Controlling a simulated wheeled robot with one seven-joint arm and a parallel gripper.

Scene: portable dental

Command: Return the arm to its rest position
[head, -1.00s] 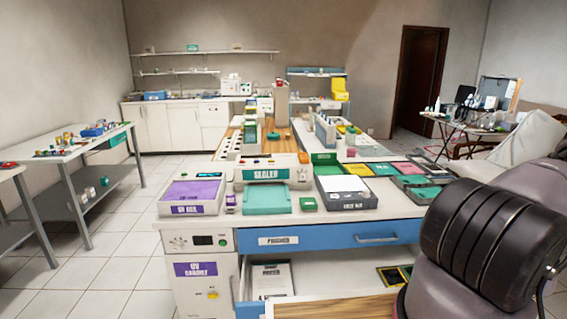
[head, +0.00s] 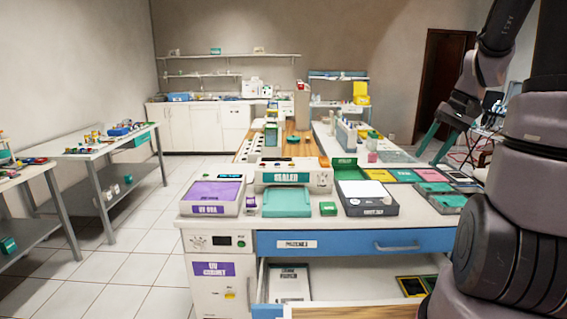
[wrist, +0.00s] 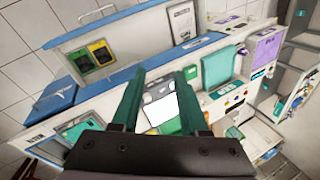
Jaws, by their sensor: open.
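My arm (head: 510,245) stands along the right side of the head view, folded up and then down. My gripper (head: 429,150) hangs at its end on the right, above the far right part of the counter, with its teal fingers apart. In the wrist view my gripper (wrist: 159,75) shows two teal fingers spread wide with nothing held between them. The counter and its open drawer lie beyond the fingers there, seen tilted.
The counter (head: 405,222) holds a purple-topped UV box (head: 214,192), a sealer (head: 293,174) and a grey tray (head: 367,198). A drawer below (head: 345,280) stands open. Side tables (head: 100,150) stand left, with free floor (head: 135,230) between.

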